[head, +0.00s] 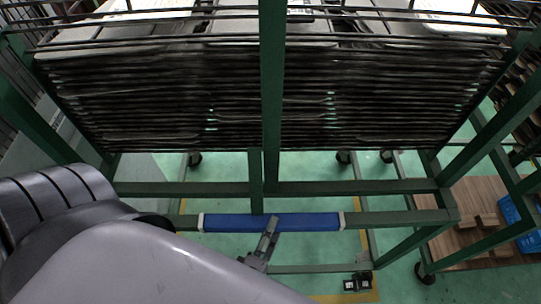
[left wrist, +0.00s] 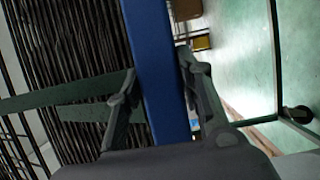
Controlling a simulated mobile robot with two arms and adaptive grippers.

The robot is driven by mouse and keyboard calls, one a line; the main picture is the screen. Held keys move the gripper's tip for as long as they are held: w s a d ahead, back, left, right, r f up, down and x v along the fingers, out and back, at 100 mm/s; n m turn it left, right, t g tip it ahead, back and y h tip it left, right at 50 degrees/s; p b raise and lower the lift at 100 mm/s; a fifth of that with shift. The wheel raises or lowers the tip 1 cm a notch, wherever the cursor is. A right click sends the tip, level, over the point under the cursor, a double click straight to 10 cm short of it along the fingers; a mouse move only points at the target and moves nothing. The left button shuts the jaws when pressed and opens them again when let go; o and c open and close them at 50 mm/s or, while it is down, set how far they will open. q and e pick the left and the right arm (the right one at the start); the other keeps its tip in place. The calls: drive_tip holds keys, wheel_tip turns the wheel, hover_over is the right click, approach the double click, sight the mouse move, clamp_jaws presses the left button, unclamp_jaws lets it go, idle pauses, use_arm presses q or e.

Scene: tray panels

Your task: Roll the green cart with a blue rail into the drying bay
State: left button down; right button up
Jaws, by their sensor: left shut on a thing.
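The green cart (head: 273,100) stands in front of me, with close-stacked dark wire shelves and pale panels on top. Its blue rail (head: 310,222) runs level across the low front bar, with a pale band at each end. My left gripper (head: 268,240) is at the middle of the blue rail. In the left wrist view the fingers of my left gripper (left wrist: 158,90) lie on both sides of the blue rail (left wrist: 155,55), shut on it. My left arm hides the lower left of the head view. My right gripper is not in view.
Dark caster wheels (head: 425,272) stand on the green floor. At the right are a wooden pallet (head: 470,215), a blue crate (head: 515,222) and more green frame. A yellow floor line (head: 362,240) and a small black object (head: 357,282) lie below the cart.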

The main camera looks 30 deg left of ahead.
use_arm(q)
drive_tip(key=shift+s+d, duration=0.25)
drive_tip(key=shift+s, duration=0.05)
drive_tip(key=shift+f, duration=0.1)
drive_tip(key=c, duration=1.1)
unclamp_jaws()
drive_tip(key=shift+d, duration=0.1)
drive_tip(key=s+d, duration=0.1)
drive_tip(key=s, duration=0.6)
drive_tip(key=shift+s, duration=0.25)
